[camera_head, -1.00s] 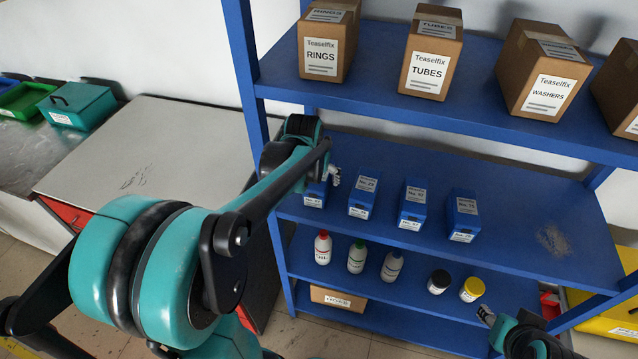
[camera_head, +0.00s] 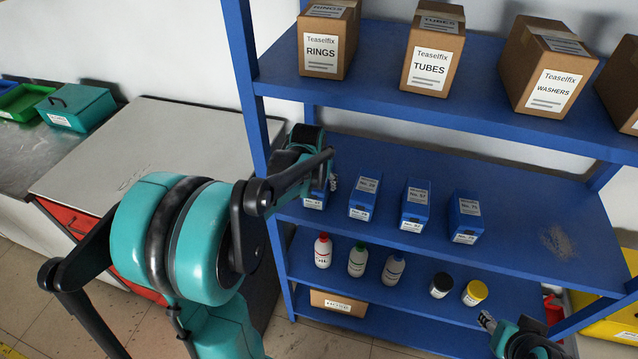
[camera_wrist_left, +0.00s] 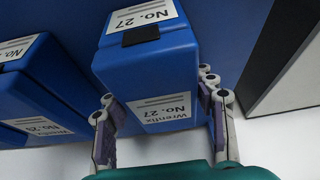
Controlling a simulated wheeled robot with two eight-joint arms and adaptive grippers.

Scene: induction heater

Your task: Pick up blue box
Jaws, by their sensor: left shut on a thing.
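Several blue boxes with white labels stand in a row on the middle blue shelf in the head view. The leftmost blue box (camera_head: 313,201) is partly hidden behind my left arm. In the left wrist view, the blue box labelled No. 27 (camera_wrist_left: 150,68) sits between the two fingers of my left gripper (camera_wrist_left: 160,120), which is shut on it. In the head view my left gripper (camera_head: 332,183) shows only in part beside the leftmost box. My right gripper (camera_head: 487,320) is low at the right, away from the boxes; its opening is unclear.
A neighbouring blue box (camera_head: 363,198) stands close to the right of the leftmost one. Cardboard boxes (camera_head: 430,62) stand on the shelf above. Bottles (camera_head: 357,260) and jars stand below.

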